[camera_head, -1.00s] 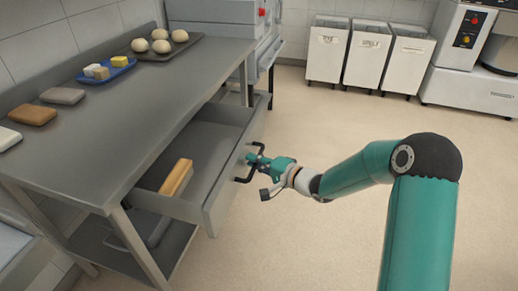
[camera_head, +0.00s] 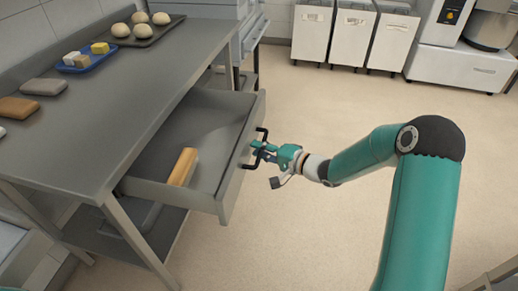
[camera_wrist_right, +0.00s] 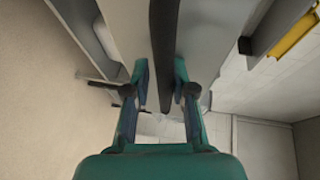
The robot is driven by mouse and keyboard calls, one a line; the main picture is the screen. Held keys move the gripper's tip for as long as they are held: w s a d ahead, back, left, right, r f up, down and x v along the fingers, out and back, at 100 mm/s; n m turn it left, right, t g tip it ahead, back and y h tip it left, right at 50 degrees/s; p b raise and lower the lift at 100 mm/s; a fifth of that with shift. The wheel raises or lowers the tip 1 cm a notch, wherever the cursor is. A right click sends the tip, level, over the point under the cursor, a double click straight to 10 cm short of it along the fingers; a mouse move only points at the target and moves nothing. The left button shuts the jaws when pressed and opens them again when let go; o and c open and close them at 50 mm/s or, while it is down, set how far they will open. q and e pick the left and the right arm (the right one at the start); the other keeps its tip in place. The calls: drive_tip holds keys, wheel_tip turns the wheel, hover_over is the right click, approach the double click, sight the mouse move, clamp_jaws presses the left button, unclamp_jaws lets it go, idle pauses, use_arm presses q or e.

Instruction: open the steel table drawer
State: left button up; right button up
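The steel table drawer (camera_head: 206,135) stands pulled out from under the grey steel table (camera_head: 130,95). A tan block (camera_head: 183,167), perhaps a brush or a loaf, lies inside it. The drawer's black bar handle (camera_head: 264,132) is on its front face. My right gripper (camera_head: 258,151) is at the middle of this handle, its fingers on either side of the bar. My left gripper is not in view.
On the tabletop are a dark tray (camera_head: 165,36) with dough balls, a blue tray (camera_head: 72,69) with small blocks, and more blocks at the left. White bins (camera_head: 355,38) stand at the back. The floor (camera_head: 300,230) in front of the drawer is clear.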

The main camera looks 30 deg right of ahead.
drive_tip(key=shift+d+r, duration=0.1)
drive_tip(key=v, duration=1.2)
